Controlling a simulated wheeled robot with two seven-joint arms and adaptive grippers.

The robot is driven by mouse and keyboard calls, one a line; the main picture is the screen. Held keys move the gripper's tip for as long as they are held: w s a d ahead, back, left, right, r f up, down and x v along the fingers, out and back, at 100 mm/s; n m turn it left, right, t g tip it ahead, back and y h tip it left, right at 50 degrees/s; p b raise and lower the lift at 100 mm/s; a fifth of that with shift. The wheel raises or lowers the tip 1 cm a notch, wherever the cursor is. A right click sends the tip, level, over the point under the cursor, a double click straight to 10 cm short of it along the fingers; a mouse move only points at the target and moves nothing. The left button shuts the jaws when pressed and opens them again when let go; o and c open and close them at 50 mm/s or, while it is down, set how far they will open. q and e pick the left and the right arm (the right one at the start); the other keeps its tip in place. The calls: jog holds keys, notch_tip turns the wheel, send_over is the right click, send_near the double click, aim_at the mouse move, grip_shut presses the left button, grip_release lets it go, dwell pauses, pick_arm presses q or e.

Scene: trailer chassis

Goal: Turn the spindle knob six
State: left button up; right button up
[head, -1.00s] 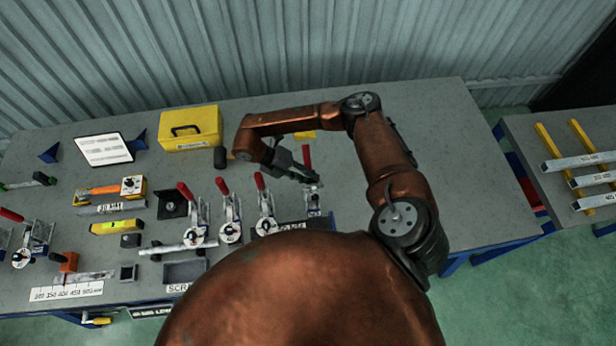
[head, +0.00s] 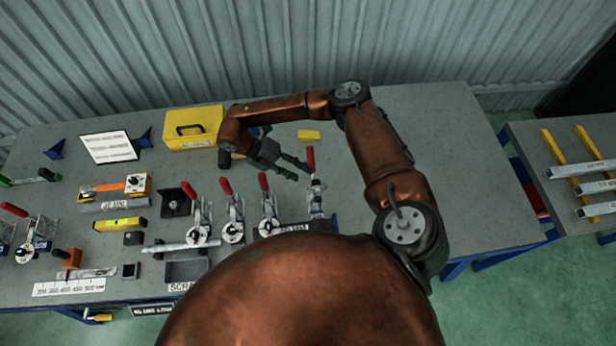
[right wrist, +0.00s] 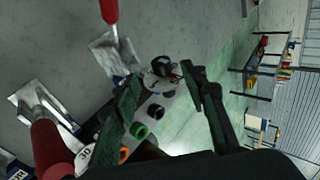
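Several toggle clamps with red handles stand along the bench. The rightmost clamp (head: 316,197) has its red handle upright. My right gripper (head: 301,169) is just left of that handle, its two dark fingers apart and empty. In the right wrist view, the open fingers (right wrist: 160,77) frame a dark round knob-like part (right wrist: 161,67) beyond a metal clamp plate (right wrist: 115,52); contact cannot be told. No readable number marks knob six. My left gripper is not in view.
A yellow toolbox (head: 192,128) and a small yellow block (head: 309,135) stand behind the clamps. A dark tray (head: 187,270) sits at the front. The bench's right side (head: 470,170) is clear. A second table with bars (head: 585,170) stands at right.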

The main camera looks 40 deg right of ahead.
jog(key=shift+v, duration=2.7)
